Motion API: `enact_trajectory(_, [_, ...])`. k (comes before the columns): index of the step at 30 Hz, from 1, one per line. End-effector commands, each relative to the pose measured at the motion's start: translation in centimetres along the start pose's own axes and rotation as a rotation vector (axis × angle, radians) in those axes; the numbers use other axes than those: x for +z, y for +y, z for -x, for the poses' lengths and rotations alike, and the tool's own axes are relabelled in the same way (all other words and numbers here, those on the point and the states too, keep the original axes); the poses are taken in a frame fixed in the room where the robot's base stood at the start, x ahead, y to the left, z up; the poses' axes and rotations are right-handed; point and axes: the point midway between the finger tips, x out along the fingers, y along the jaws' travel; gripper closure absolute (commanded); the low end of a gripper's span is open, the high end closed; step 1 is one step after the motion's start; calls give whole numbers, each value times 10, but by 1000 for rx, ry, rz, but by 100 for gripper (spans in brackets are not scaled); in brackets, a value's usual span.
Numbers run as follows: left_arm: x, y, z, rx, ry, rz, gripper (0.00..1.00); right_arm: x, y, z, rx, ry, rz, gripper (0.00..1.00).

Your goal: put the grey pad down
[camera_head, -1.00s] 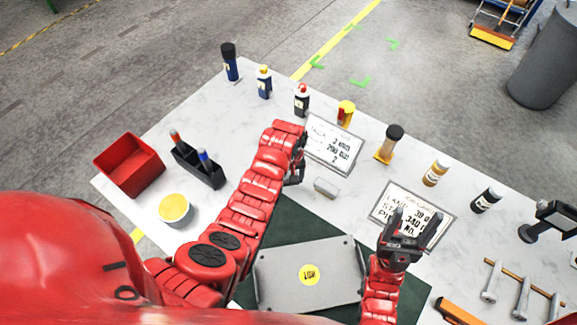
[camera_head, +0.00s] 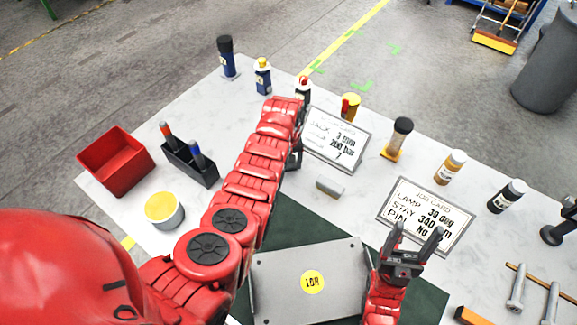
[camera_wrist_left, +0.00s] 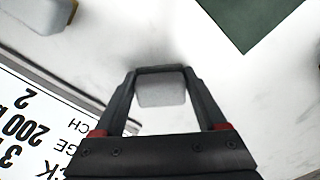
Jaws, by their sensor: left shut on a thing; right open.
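My left gripper (camera_head: 297,152) is beside the left edge of the upper job card (camera_head: 338,140), mostly hidden by its own arm in the head view. In the left wrist view its fingers (camera_wrist_left: 162,72) are shut on a small grey pad (camera_wrist_left: 162,92). A dark shadow lies on the table near the fingertips; I cannot tell whether the pad touches the table. A second grey block (camera_head: 330,187) lies on the table, and shows at the top left of the left wrist view (camera_wrist_left: 40,14). My right gripper (camera_head: 417,234) is open and empty near the lower job card (camera_head: 427,213).
A green mat (camera_head: 290,236) bears a grey plate (camera_head: 275,275) with a yellow label. A red bin (camera_head: 117,160), a black holder (camera_head: 190,165) and a round tin (camera_head: 164,210) stand left. Several bottles line the far edge.

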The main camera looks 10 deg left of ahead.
Motion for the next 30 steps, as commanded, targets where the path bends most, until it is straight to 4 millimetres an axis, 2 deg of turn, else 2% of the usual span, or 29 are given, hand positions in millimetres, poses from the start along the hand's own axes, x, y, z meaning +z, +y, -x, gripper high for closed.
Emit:
enact_trajectory(8, [0, 0, -4, 0, 0, 0, 100, 0, 0, 3, 0, 0, 0, 33])
enact_trajectory(9, [0, 0, -2, 0, 0, 0, 19, 0, 0, 2, 0, 0, 0, 33])
enact_trajectory(12, [0, 0, -2, 0, 0, 0, 1, 0, 0, 2, 0, 0, 0, 33])
enact_trajectory(25, [0, 0, -2, 0, 0, 0, 0, 0, 0, 1, 0, 0, 0, 33])
enact_trajectory(28, [0, 0, 6, 1, 0, 0, 0, -1, 0, -5, 0, 0, 0, 33])
enact_trajectory(30, [0, 0, 17, 1, 1, 0, 0, -2, 1, -14, 0, 0, 0, 33])
